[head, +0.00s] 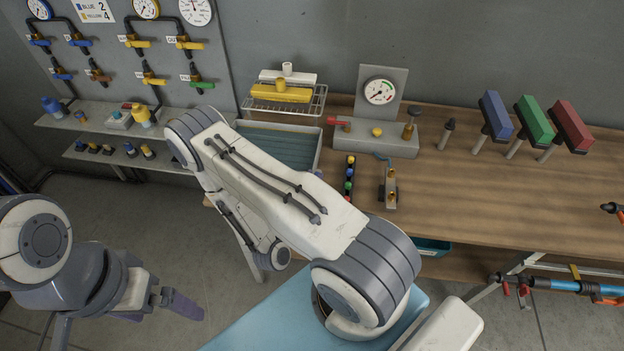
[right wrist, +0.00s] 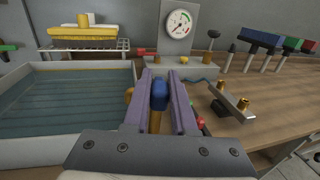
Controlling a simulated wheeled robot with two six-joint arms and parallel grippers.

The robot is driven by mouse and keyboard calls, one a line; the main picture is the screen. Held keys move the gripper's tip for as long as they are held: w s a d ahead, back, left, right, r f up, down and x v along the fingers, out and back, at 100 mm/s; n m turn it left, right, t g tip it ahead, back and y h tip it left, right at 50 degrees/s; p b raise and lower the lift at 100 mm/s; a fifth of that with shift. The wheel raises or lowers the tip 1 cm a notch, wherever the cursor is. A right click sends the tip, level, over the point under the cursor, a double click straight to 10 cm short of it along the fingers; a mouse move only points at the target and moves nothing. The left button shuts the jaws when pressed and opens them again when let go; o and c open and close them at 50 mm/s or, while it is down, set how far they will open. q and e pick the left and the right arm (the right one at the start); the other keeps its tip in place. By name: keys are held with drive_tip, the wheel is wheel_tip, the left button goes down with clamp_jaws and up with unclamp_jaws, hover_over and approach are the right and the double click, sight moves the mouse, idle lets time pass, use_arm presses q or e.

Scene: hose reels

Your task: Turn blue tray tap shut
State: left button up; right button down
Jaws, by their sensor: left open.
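The blue tap handle (right wrist: 159,94) stands upright between my right gripper's fingers in the right wrist view, with brass below it. My right gripper (right wrist: 164,85) has two purple fingers, one on each side of the handle; a narrow gap shows beside it, and I cannot tell whether either finger touches. The grey tray (right wrist: 66,65) with water lies to the left of the handle; its far rim also shows in the head view (head: 262,125). My right arm hides the right gripper in the head view. My left gripper (head: 162,305) is open and empty at the lower left.
A gauge stand (head: 381,91) and a wire rack (head: 318,104) stand behind the tray. A strip of coloured knobs (head: 349,178) and a brass-fitted bracket (head: 390,186) lie to the right. A wall panel with several other taps (head: 150,80) is at the left.

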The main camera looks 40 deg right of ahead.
drive_tip(key=shift+w+g, duration=0.15)
drive_tip(key=shift+g, duration=0.15)
drive_tip(key=shift+w+d+m+g+y+b, duration=0.15)
drive_tip(key=shift+w+m+g+y+b, duration=0.9)
drive_tip(key=shift+m+g, duration=2)
drive_tip(key=shift+w+d+m+g+y+b, duration=0.2)
drive_tip(key=shift+w+m+g+y+b, duration=0.3)
drive_tip(key=shift+m+g+b, duration=2.45)
drive_tip(key=shift+w+d+m+g+y+b, duration=0.15)
drive_tip(key=shift+w+m+g+y, duration=1.05)
drive_tip(key=shift+g, duration=3.4)
drive_tip(key=shift+s+m+h, duration=0.3)
drive_tip(key=shift+m+h, duration=0.2)
drive_tip(key=shift+h, duration=0.05)
drive_tip(key=c, duration=0.7)
unclamp_jaws()
drive_tip(key=shift+d, duration=0.1)
